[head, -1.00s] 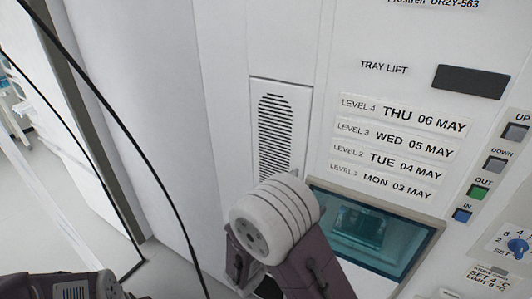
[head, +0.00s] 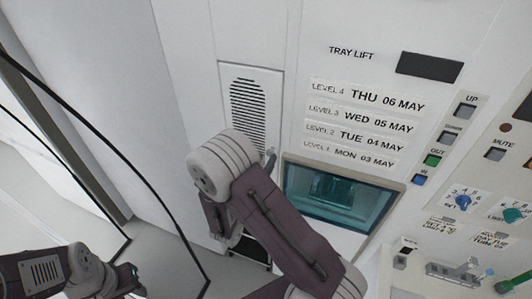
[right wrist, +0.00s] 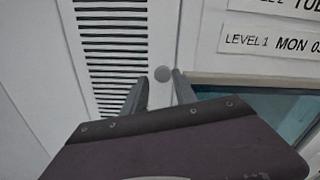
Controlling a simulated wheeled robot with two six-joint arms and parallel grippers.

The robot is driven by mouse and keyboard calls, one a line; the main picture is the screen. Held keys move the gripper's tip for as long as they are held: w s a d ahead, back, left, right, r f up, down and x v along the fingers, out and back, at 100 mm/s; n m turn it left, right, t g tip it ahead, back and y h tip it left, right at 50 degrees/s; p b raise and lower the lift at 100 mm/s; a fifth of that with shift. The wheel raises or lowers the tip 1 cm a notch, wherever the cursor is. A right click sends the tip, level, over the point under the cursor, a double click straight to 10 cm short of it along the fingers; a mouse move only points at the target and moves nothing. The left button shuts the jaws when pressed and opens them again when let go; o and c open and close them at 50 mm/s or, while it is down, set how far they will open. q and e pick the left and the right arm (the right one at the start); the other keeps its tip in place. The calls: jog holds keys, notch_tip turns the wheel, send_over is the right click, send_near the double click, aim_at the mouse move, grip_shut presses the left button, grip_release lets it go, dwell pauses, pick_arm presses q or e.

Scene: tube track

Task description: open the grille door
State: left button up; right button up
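The grille door (head: 249,100) is a narrow white panel with dark horizontal slats, left of the level labels. It looks shut in its frame. Its slats (right wrist: 112,50) also show in the right wrist view, with a small round grey knob (right wrist: 162,74) at their right. My right gripper (right wrist: 162,80) is open, its two fingertips on either side of the knob in that view; I cannot tell whether they touch it. In the head view, my right arm hides the door's lower part and most of the right gripper (head: 270,157). My left gripper (head: 132,282) is small and dark at lower left.
A teal window (head: 338,193) sits right of the door, below the level labels (head: 362,122).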

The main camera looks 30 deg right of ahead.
jog(key=shift+w+d+r, duration=0.1)
jog(key=shift+d, duration=0.8)
jog(key=shift+w+a, duration=0.2)
jog(key=shift+c, duration=0.3)
jog(key=c, duration=0.5)
grip_shut()
